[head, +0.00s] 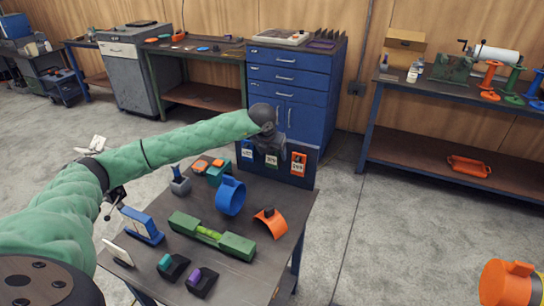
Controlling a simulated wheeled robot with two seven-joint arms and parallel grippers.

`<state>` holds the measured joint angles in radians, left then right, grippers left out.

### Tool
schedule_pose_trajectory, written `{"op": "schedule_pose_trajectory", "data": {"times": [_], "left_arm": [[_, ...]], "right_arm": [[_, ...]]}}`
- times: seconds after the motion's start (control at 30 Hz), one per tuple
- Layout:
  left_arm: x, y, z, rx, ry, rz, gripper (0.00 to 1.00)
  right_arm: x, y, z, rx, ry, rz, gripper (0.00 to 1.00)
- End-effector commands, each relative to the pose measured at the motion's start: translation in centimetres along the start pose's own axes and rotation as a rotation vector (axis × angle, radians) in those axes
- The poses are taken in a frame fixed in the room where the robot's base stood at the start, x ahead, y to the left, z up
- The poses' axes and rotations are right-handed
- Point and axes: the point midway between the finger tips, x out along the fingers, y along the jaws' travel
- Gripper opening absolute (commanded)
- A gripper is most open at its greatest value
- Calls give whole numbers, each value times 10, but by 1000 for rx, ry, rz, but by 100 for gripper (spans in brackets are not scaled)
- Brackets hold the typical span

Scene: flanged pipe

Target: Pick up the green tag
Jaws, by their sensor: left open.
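A dark upright panel (306,181) stands at the back edge of the near table. Tags hang on it: a blue and white one (247,150) at left, an orange and white one (298,163) at right. Between them a small greenish tag (272,160) shows below my left gripper, mostly hidden by it. My left gripper (270,150) is open in front of the panel's middle. I cannot tell whether its fingers touch the tag. My right gripper is not in view.
The near table (197,246) holds a blue ring (230,197), an orange curved piece (270,222), a green fixture (211,236) and several small blocks. A blue cabinet (296,80) stands behind the panel. A workbench (450,94) is at right. Bare floor lies between.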

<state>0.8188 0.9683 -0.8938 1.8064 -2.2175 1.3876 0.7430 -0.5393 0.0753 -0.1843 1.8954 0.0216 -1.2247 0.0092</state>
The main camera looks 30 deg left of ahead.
Motion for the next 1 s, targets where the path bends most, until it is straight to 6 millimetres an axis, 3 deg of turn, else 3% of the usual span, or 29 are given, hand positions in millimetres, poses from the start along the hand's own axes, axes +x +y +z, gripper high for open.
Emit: {"op": "schedule_pose_trajectory", "data": {"times": [0.33,0.6,1.0], "left_arm": [[4,0,0,0,0,0,71],[4,0,0,0,0,0,24],[4,5,2,-2,-1,0,24]], "right_arm": [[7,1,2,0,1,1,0],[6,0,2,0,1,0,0],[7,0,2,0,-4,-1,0]]}}
